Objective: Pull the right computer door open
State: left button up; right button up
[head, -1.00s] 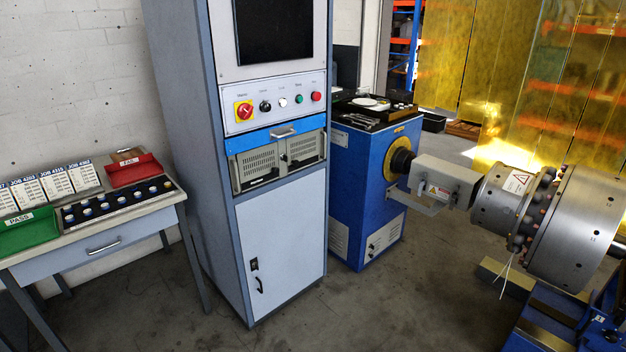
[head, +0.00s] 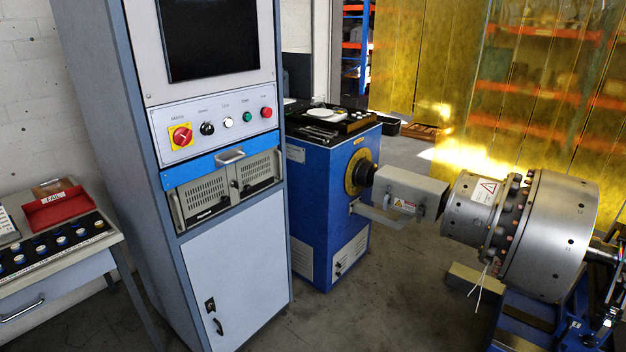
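A tall grey cabinet (head: 120,150) stands at the left of the middle. Under its control panel and a blue drawer strip (head: 222,167) with a silver handle sit two vented beige computer doors, side by side. The right computer door (head: 258,172) and the left computer door (head: 205,198) both look closed. Dark details show along their lower parts, too small to make out. Neither of my grippers shows in the head view.
A grey lower cabinet door (head: 240,270) with a black handle is below the computer doors. A blue machine (head: 325,205) with a large steel rotor (head: 550,235) stands to the right. A side table (head: 60,280) with a red FAIL tray is at the left. Some floor in front is bare.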

aim_at(256, 173)
jog(key=z, duration=0.15)
jog(key=i, duration=0.9)
jog(key=u, duration=0.95)
jog(key=i, duration=0.6)
jog(key=u, duration=0.75)
